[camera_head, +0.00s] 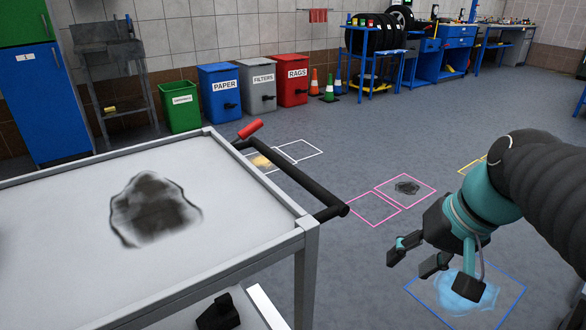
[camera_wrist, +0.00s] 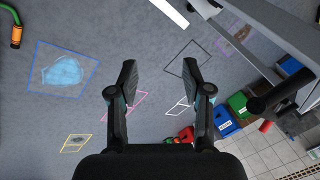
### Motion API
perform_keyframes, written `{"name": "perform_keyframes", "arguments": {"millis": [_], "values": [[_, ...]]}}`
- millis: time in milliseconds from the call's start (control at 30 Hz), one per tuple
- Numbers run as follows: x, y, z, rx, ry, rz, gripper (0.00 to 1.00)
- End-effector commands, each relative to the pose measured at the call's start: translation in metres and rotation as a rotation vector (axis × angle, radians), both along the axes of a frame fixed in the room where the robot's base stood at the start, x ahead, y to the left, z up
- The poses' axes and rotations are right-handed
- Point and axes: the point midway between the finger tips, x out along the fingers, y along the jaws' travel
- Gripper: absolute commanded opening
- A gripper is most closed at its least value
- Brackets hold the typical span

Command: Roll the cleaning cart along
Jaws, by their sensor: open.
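The cleaning cart (camera_head: 75,198) is a grey metal cart at the left of the head view, with a dark smear on its flat top. Its black push handle (camera_head: 292,180) runs along the right end, with a red piece (camera_head: 250,129) near its far end. My gripper (camera_head: 428,262) is to the right of the handle, apart from it, open and empty. In the wrist view my gripper's two fingers (camera_wrist: 160,88) are spread with only floor between them. The cart's edge (camera_wrist: 268,35) and dark handle (camera_wrist: 280,92) show at the right of that view.
Outlined floor squares lie right of the cart, among them a pink one (camera_head: 405,188) with a dark stain and a blue one (camera_head: 466,293) with a pale blue patch. Bins (camera_head: 219,91), cones (camera_head: 329,85) and workbenches (camera_head: 445,50) line the back. The mid floor is free of standing objects.

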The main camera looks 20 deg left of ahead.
Motion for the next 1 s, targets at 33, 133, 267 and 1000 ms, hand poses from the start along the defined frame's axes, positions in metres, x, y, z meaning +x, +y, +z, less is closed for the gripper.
{"name": "perform_keyframes", "arguments": {"millis": [33,133,267,1000], "values": [[0.013,0.009,0.004,0.043,0.036,0.02,0.49],[0.034,0.028,0.015,0.131,0.095,0.064,0.49],[0.062,0.051,0.028,0.248,0.16,0.127,0.49],[0.203,0.124,0.07,0.898,0.328,0.544,0.49]]}}
